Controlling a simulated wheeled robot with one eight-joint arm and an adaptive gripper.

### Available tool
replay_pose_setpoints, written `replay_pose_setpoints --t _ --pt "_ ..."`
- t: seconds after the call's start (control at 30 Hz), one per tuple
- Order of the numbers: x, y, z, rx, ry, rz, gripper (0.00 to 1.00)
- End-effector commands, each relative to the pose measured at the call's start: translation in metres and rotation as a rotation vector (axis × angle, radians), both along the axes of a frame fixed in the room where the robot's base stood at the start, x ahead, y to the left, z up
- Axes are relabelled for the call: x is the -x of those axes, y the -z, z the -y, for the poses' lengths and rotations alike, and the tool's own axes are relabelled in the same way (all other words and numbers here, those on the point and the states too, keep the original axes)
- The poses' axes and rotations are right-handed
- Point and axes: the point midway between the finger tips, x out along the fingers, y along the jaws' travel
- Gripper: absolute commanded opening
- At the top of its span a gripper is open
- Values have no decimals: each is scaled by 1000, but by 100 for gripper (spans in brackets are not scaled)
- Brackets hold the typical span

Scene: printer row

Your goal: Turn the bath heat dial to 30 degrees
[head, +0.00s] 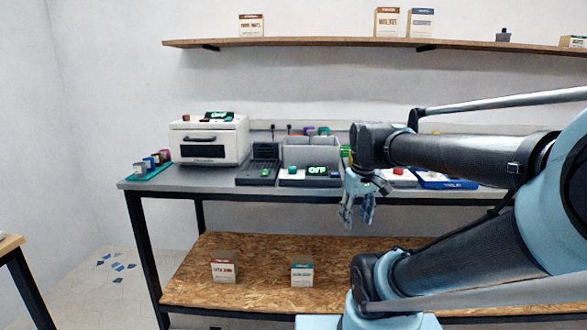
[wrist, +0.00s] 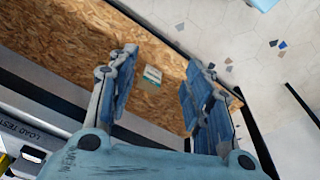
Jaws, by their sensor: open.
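A grey open-topped basin-like unit (head: 312,152) stands mid-bench in the head view, likely the bath. Its front panel has a teal knob (head: 292,171), a display (head: 317,170) reading OFF in green, and a small blue part at its right end. I cannot read a label or dial marks there. My gripper (head: 357,212) hangs pointing down in front of the bench edge, right of that panel and apart from it. In the wrist view my gripper (wrist: 163,65) is open and empty, with floor and lower shelf beyond its fingers. The dial does not show there.
A white oven-like box (head: 207,142) with another OFF display stands left, beside small jars on a teal mat (head: 150,166). A dark unit (head: 260,166) sits between. My arm hides much of the bench's right side. Small boxes stand on the lower shelf (head: 260,255).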

Motion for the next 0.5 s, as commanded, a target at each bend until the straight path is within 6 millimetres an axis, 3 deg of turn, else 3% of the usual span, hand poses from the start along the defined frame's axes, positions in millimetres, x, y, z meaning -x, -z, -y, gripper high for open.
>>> replay_pose_setpoints --t 0.03,0.2,0.5 --pt "-15 -19 -6 9 -65 -5 46" --pt "-61 -74 -29 41 -300 -20 46" --pt "-142 -155 -84 91 -714 -46 46"
